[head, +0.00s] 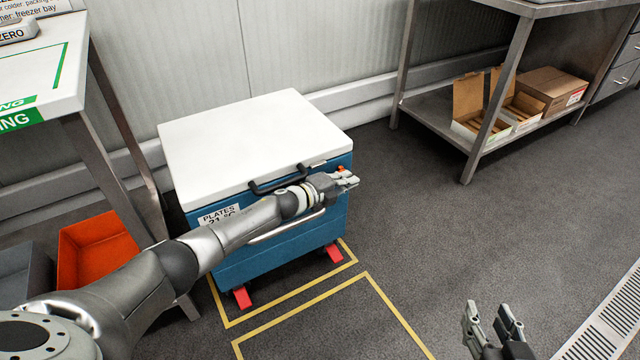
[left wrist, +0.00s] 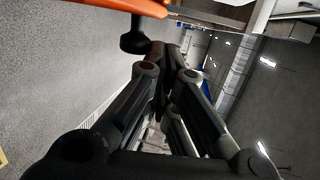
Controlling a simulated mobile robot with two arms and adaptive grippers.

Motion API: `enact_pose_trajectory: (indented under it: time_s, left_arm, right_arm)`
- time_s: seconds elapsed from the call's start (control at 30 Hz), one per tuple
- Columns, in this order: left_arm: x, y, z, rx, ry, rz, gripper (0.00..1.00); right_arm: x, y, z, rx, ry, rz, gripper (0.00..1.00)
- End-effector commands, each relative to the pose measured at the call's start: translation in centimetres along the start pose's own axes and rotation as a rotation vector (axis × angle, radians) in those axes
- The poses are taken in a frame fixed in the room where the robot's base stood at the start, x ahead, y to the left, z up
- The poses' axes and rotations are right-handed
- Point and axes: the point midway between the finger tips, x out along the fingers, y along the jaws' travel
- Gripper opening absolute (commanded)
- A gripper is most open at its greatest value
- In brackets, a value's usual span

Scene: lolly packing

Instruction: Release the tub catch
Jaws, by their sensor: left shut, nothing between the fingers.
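The tub (head: 270,262) is a blue chest with a white lid (head: 250,135), which lies closed on it. A dark handle (head: 280,183) is on the lid's front edge. An orange catch (head: 341,169) shows small at the tub's front right corner, partly hidden by my left gripper (head: 350,180). My left gripper is shut and empty, right beside the catch. In the left wrist view an orange bar (left wrist: 100,6) with a black knob (left wrist: 134,43) lies close to the shut fingertips (left wrist: 168,50); I cannot tell if they touch. My right gripper (head: 492,318) is open and empty, above the floor.
A steel table (head: 62,85) stands at the left, with an orange bin (head: 92,250) and a grey bin (head: 25,278) below. A steel shelf (head: 440,112) with cardboard boxes (head: 550,88) stands at the back right. Yellow lines (head: 300,307) mark the floor. The floor at right is clear.

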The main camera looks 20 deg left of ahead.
Motion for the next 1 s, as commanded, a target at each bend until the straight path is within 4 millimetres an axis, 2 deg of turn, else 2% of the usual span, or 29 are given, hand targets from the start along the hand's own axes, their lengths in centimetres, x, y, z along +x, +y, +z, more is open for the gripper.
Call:
enact_pose_trajectory:
  time_s: [0.2, 0.8, 1.0]
  left_arm:
    - [0.0, 0.1, 0.0, 0.003, -0.001, 0.010, 0.00]
    - [0.0, 0.1, 0.0, 0.003, -0.001, 0.011, 0.00]
    - [-0.1, 0.3, 0.0, -0.006, 0.000, -0.020, 0.00]
  right_arm:
    - [-0.2, 0.1, 0.8, 0.000, -0.042, 0.003, 0.40]
    - [-0.2, 0.1, 0.9, 0.000, -0.046, 0.003, 0.40]
    - [0.2, 0.1, 1.7, 0.000, -0.046, 0.003, 0.40]
